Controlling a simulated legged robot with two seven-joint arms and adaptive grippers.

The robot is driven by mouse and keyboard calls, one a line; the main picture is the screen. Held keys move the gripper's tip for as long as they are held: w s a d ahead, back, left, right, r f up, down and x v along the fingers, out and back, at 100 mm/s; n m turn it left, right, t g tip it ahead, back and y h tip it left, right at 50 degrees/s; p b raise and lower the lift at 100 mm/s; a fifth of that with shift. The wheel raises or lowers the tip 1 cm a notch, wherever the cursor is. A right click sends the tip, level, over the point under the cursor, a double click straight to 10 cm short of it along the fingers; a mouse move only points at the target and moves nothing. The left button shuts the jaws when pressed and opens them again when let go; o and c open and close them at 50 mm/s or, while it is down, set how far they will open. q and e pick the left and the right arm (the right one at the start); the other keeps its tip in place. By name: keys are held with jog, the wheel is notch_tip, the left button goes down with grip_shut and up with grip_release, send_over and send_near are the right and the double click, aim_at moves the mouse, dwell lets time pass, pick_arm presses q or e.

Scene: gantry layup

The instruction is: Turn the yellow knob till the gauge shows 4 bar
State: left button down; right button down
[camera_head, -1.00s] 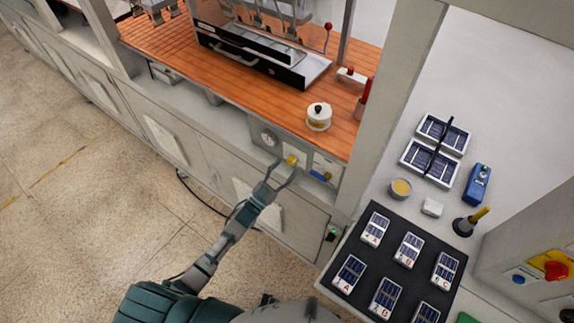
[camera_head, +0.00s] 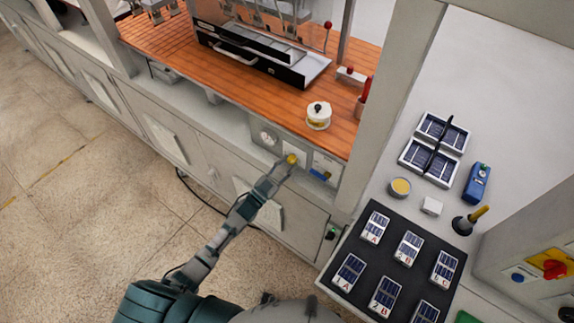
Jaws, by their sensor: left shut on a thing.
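The yellow knob (camera_head: 291,159) sits on the front panel below the wooden worktop. My left gripper (camera_head: 287,166) reaches up to it from below left and is shut on it, with the fingers partly hiding it. The round gauge (camera_head: 267,138) is on the panel to the left of the knob. Its face is too small to read a needle or a value. My right gripper is not in view.
The wooden worktop (camera_head: 250,88) carries a black and silver machine (camera_head: 262,55) and a white round pot (camera_head: 318,116). At right, a dark mat (camera_head: 328,270) holds several labelled solar cells. A blue device (camera_head: 477,183) stands beyond it. The floor at left is clear.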

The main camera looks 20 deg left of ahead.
pick_arm(q)
jog(key=c, duration=0.8)
grip_release()
jog(key=v, duration=1.2)
jog(key=shift+f, duration=0.15)
